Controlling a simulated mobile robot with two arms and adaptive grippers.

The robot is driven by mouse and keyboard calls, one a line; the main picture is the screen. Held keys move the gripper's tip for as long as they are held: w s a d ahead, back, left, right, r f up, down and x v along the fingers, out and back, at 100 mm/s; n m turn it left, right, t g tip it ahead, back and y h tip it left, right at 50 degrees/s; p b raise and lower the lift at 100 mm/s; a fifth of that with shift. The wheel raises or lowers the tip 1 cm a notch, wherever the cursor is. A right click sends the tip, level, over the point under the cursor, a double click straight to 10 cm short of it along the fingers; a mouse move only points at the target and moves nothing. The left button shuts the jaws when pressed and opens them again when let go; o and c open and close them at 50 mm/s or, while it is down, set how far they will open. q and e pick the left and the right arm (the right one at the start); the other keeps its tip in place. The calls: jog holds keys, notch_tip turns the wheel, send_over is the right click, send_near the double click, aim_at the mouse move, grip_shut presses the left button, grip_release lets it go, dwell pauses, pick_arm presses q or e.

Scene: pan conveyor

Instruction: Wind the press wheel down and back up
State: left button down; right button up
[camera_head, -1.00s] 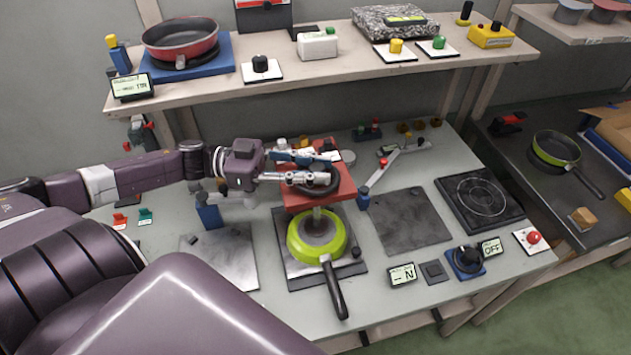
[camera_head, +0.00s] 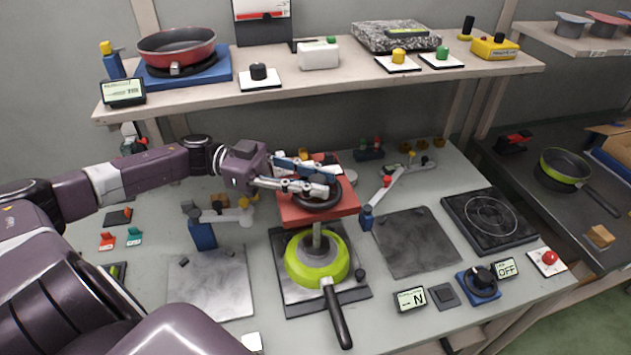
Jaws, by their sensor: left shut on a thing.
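The press has a red head (camera_head: 325,208) with a black wheel (camera_head: 318,197) on top. A grey ram comes down from the head into a lime-green pan (camera_head: 317,262) on the dark press base (camera_head: 290,300). The pan's black handle points toward the front. My left gripper (camera_head: 325,184) reaches in from the left and is shut on the wheel's rim; its fingers hide part of the wheel. Whether the ram touches the pan floor I cannot tell. My right gripper is out of view.
A grey plate (camera_head: 212,285) lies left of the press and a darker plate (camera_head: 415,243) right of it. A hotplate (camera_head: 488,220) and a knob (camera_head: 480,282) with an OFF display stand further right. A shelf (camera_head: 310,83) with a red pan (camera_head: 178,48) runs behind.

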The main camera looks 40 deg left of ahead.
pick_arm(q)
jog(key=shift+f, duration=0.15)
jog(key=c, duration=1.6)
grip_release()
jog(key=shift+d, duration=0.15)
jog(key=v, duration=1.2)
jog(key=shift+w, duration=0.1)
